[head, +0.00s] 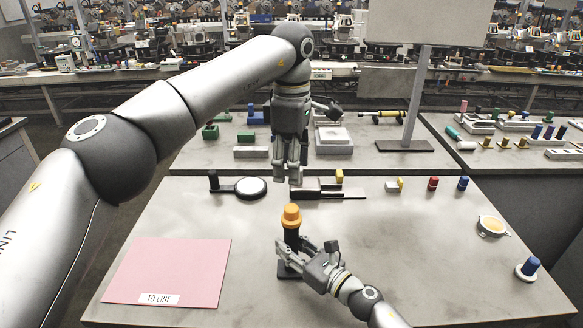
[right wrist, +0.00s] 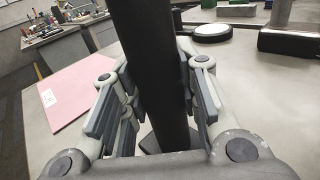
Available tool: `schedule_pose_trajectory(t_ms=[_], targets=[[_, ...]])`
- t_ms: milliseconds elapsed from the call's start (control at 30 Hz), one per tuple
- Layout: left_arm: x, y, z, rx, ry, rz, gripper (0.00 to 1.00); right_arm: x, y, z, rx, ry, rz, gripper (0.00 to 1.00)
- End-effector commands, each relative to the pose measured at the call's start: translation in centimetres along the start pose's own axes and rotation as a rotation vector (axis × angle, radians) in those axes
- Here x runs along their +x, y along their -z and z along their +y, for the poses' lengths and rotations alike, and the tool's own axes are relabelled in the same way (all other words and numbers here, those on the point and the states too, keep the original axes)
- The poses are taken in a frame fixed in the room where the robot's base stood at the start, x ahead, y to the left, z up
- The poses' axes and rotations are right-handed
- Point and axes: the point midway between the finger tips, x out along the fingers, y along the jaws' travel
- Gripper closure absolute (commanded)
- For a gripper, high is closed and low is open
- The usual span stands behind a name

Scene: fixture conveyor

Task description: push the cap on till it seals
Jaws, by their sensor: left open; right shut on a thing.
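An orange cap (head: 291,216) sits on top of an upright black cylinder (head: 291,238) near the middle of the table. I cannot tell whether a gap is left between them. My right gripper (head: 291,256) is shut on the black cylinder below the cap. The right wrist view shows the cylinder (right wrist: 152,60) between its fingers; the cap is out of that frame. My left gripper (head: 288,178) is open, points down and is empty. In the head view it appears above the cap, apart from it.
A pink mat (head: 168,270) labelled TO LINE lies at the left front. A round white-topped disc (head: 250,187) and a dark flat fixture (head: 325,193) lie behind the cylinder. Small coloured pieces stand at the back right. The right middle is clear.

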Motion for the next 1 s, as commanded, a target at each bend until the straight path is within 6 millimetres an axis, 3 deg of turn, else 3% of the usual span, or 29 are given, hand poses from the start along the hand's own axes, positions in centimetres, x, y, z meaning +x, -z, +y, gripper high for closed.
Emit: schedule_pose_trajectory(t_ms=[67, 100, 300, 667, 867, 1000], targets=[[0.0, 0.0, 0.0, 0.000, 0.000, 0.000, 0.47, 0.0, 0.0, 0.0, 0.000, 0.000, 0.000, 1.00], [0.0, 0.0, 0.0, 0.000, 0.000, 0.000, 0.47, 0.0, 0.0, 0.0, 0.000, 0.000, 0.000, 0.68], [0.1, 0.0, 0.0, 0.000, 0.000, 0.000, 0.47, 0.0, 0.0, 0.0, 0.000, 0.000, 0.000, 0.45], [0.1, 0.0, 0.0, 0.000, 0.000, 0.000, 0.47, -0.4, 0.0, 0.0, 0.000, 0.000, 0.000, 0.45], [0.1, 0.0, 0.0, 0.000, 0.000, 0.000, 0.47, -3.1, 0.1, 0.0, -0.001, 0.000, 0.003, 0.45], [0.1, 0.0, 0.0, 0.000, 0.000, 0.000, 0.47, -6.3, 0.2, 0.0, 0.000, 0.000, 0.004, 0.45]])
